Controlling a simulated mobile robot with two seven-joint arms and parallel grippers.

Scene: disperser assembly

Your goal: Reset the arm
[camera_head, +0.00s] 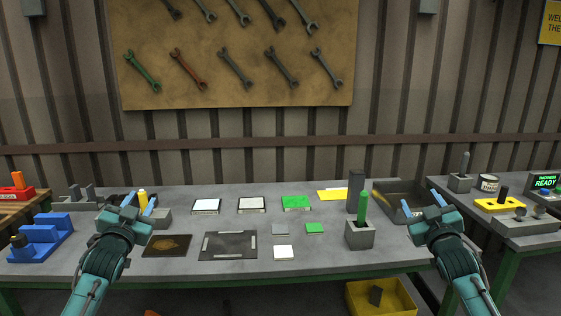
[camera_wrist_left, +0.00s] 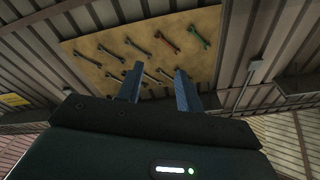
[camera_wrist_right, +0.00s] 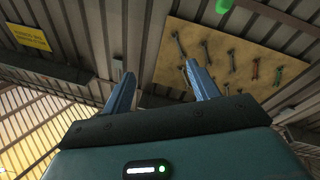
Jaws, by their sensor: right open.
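My left gripper (camera_head: 139,203) is raised above the left part of the grey table (camera_head: 330,262), fingers apart. In the left wrist view, the space between its fingers (camera_wrist_left: 157,75) is empty. A yellow-topped piece (camera_head: 143,199) shows between those fingers in the head view, apparently standing in a grey block behind them. My right gripper (camera_head: 419,203) is open above the table's right part, in front of a dark tray (camera_head: 388,188). In the right wrist view, nothing is between its fingers (camera_wrist_right: 160,72). Both wrist cameras look at the wall and its tool board.
A grey block (camera_head: 359,236) holding a green stick (camera_head: 363,206) stands left of my right gripper. A blue fixture (camera_head: 40,238) stands at the far left. Flat tiles and a dark plate (camera_head: 230,246) lie mid-table. A yellow bin (camera_head: 400,302) is below the front edge.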

